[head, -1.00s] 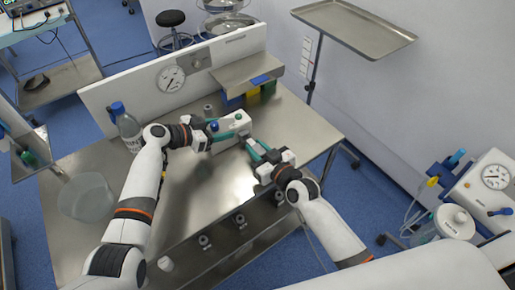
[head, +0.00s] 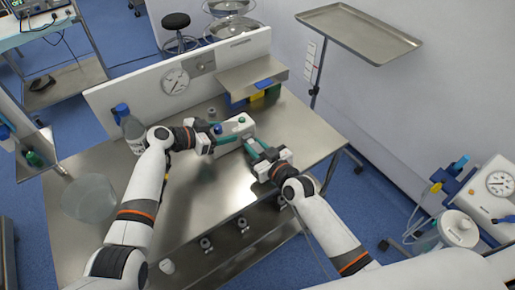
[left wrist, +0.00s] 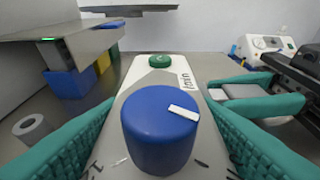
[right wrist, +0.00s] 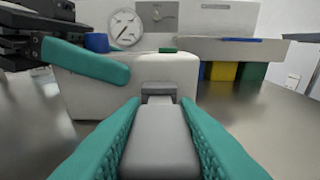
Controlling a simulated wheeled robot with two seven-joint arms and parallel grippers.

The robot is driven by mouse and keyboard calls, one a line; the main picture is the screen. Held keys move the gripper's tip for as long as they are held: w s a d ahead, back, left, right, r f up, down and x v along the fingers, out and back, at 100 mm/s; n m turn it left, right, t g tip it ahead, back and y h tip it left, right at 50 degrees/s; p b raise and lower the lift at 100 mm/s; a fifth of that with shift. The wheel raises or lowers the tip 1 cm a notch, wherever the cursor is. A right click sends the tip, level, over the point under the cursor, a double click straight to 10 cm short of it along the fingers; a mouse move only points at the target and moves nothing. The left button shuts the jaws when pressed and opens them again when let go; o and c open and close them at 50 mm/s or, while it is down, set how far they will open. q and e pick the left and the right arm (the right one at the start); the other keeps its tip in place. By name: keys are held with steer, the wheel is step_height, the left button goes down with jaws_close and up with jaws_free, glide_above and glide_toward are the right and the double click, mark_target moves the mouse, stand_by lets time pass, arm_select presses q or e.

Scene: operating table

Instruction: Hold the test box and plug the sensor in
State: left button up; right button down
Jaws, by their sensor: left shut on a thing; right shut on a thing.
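The white test box (head: 236,126) stands on the steel table, with a blue knob (left wrist: 160,128) and a green button (left wrist: 159,61) on top. My left gripper (head: 227,137) is shut across the box, its teal fingers on either side in the left wrist view. My right gripper (head: 254,151) is shut on the grey sensor (right wrist: 160,143). The sensor's narrower metal end points at the socket (right wrist: 158,86) in the box's side and lines up with it in the right wrist view. I cannot tell whether the tip is inside the socket.
A raised steel shelf (head: 252,74) with blue, yellow and green bins stands behind the box. A panel with a gauge (head: 175,82) runs along the back.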

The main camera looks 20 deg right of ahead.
arm_select(q)
steer(key=shift+s+d, duration=0.1)
arm_select(e)
steer(key=shift+w+a, duration=0.1)
steer(key=shift+w, duration=0.15)
steer(key=c, duration=1.1)
jaws_free()
steer(key=shift+o, duration=0.2)
steer(key=v, duration=1.2)
arm_select(q)
steer(key=o, duration=1.3)
